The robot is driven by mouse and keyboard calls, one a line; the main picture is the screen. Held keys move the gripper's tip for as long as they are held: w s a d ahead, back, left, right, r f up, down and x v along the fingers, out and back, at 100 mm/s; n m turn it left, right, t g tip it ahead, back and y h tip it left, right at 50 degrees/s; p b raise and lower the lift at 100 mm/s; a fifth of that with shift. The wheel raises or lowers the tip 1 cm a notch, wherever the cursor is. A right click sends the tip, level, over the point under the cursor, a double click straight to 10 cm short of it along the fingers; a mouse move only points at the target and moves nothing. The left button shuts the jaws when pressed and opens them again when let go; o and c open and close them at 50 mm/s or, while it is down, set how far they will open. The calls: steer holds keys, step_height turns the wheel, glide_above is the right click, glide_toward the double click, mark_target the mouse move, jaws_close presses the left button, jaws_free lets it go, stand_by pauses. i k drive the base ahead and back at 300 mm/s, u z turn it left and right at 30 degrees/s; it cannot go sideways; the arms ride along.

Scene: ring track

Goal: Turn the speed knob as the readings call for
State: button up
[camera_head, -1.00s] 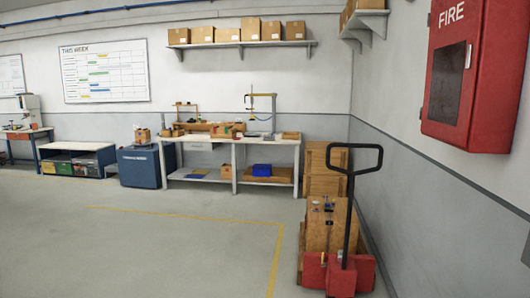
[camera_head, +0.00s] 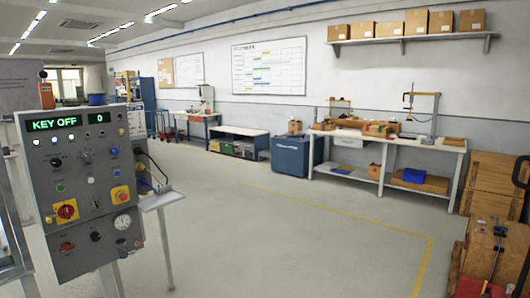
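A grey control panel (camera_head: 85,185) stands at the left of the head view. Its green display (camera_head: 55,123) reads KEY OFF, and a smaller display (camera_head: 97,118) beside it reads 0. Below are small lamps and several knobs and buttons. A black knob (camera_head: 57,162) sits at upper left and another black knob (camera_head: 95,236) sits low. A red switch on a yellow plate (camera_head: 67,211) is at lower left. A round dial gauge (camera_head: 122,222) is at lower right. The labels are too small to read, so I cannot tell which is the speed knob. My gripper is not in view.
A small side shelf (camera_head: 160,198) juts out right of the panel. A workbench (camera_head: 390,145), a blue cabinet (camera_head: 291,157) and wooden crates (camera_head: 490,182) stand along the back. The grey floor (camera_head: 270,245) between is clear, with a yellow line.

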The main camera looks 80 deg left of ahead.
mark_target(87, 157)
steer(key=u, duration=1.4)
steer(key=k, duration=0.15)
steer(key=u, duration=2.25)
steer(key=i, duration=0.65)
steer(key=u, duration=0.25)
